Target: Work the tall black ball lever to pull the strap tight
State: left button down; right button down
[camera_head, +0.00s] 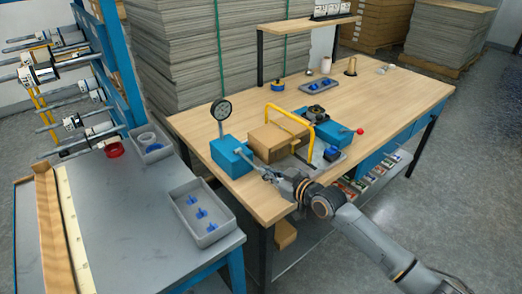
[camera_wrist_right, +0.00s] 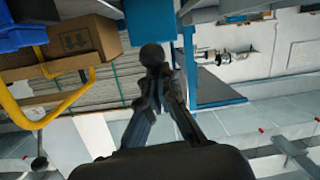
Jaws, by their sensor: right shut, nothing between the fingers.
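A black ball (camera_wrist_right: 152,54), which looks like the lever's knob, shows in the right wrist view just beyond my fingertips. I cannot tell whether the fingers touch it. My right gripper (camera_head: 269,175) is low at the bench's front edge, right of the blue block (camera_head: 232,156). Its fingers (camera_wrist_right: 160,80) are shut and empty. A cardboard box (camera_head: 279,141) sits under a yellow arch (camera_head: 290,108). I cannot clearly make out the strap. My left gripper is out of view.
A second blue block (camera_head: 332,130) and a red ball (camera_head: 361,131) are right of the box. A grey tray (camera_head: 226,231) with blue parts lies on the left table. The wooden bench (camera_head: 400,100) is clear at right.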

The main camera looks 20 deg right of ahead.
jog(key=shift+s+f, duration=0.2)
jog(key=shift+f, duration=0.5)
jog(key=shift+r, duration=0.1)
jog(key=r+p, duration=0.1)
jog(key=w+r+p, duration=0.1)
jog(key=r, duration=0.1)
jog(key=a+r+p, duration=0.1)
jog(key=r+p, duration=0.1)
jog(key=shift+w+r, duration=0.15)
jog(key=shift+w, duration=0.25)
jog(key=f+b+v, duration=0.2)
jog(key=v, duration=0.7)
jog(key=shift+s+r, duration=0.4)
jog(key=shift+s, duration=0.05)
jog(key=shift+d, duration=0.15)
